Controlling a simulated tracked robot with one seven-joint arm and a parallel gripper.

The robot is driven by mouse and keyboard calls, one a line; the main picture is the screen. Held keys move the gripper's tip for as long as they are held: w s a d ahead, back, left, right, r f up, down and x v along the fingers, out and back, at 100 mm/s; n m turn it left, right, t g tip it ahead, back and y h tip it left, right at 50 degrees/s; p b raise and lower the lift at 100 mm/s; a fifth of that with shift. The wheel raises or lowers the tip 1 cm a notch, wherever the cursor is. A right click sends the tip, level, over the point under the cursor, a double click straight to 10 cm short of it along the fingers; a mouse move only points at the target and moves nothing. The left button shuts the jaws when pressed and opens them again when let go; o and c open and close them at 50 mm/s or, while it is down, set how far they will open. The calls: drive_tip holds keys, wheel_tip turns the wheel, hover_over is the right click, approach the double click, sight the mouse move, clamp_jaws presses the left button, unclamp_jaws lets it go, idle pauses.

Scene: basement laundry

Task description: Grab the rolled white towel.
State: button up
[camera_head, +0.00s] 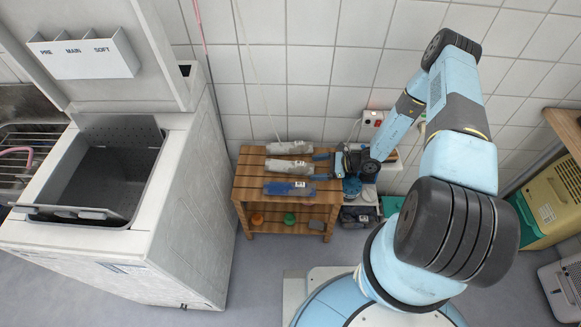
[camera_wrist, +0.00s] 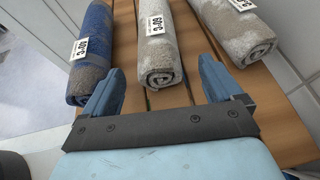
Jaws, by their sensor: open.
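Three rolled towels lie side by side on a slatted wooden bench. The middle one (camera_head: 284,166) is mottled white and grey with a paper tag; it also shows in the wrist view (camera_wrist: 156,50). The back one (camera_head: 282,148) is similarly pale, and sits at the right in the wrist view (camera_wrist: 228,30). The front one (camera_head: 278,188) is blue and grey, at the left in the wrist view (camera_wrist: 93,42). My gripper (camera_head: 315,167) is open at the right end of the middle towel. In the wrist view its fingers (camera_wrist: 160,65) stand apart on either side of that towel's near end.
The wooden bench (camera_head: 246,186) has a lower shelf with small items. A white washing machine (camera_head: 180,185) with an open lid stands left of it. A tiled wall (camera_head: 335,62) is behind. A power outlet (camera_head: 373,117) and several containers are at the bench's right.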

sight(306, 168)
drive_tip(key=shift+x, duration=2.6)
drive_tip(key=shift+w+r, duration=0.1)
drive_tip(key=shift+r, duration=0.1)
drive_tip(key=shift+c, duration=0.3)
drive_tip(key=c, duration=1.1)
